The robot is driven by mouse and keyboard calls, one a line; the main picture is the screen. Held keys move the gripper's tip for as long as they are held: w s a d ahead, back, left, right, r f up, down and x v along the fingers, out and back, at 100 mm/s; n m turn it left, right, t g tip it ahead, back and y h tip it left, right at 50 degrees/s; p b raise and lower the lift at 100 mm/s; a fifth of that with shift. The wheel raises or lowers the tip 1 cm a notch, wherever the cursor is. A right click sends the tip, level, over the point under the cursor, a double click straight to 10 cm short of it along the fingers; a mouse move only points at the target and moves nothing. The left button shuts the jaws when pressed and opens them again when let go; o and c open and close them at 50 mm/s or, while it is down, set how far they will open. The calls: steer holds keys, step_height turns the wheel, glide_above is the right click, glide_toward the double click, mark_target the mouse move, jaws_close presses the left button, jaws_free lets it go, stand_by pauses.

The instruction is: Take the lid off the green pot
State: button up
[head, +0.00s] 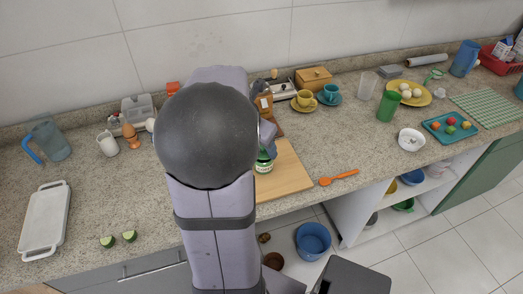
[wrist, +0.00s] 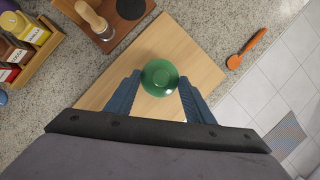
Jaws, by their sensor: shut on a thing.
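The green pot (head: 264,166) stands on the wooden board in the head view, partly hidden behind my arm. Its round green lid (wrist: 159,76) shows from above in the wrist view and covers the pot there. My gripper (wrist: 158,84) has its two blue fingers on either side of the lid, shut on it. In the head view my gripper (head: 267,146) is right above the pot, mostly hidden by my arm. I cannot tell whether the lid still touches the pot.
The wooden board (head: 290,172) has bare room right of the pot. An orange spoon (head: 338,178) lies to its right.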

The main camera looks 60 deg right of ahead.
step_height(320, 180, up, 8)
steer(key=shift+r, duration=0.1)
steer(key=w+a+f, duration=0.4)
steer(key=w+a, duration=0.3)
steer(key=shift+w+a+f+m+p, duration=0.15)
steer(key=shift+w+f+m+p, duration=0.15)
steer(key=shift+p, duration=0.1)
stand_by(0.4)
steer(key=shift+f+b, duration=0.35)
steer(key=shift+f, duration=4.65)
steer(key=shift+f, duration=0.1)
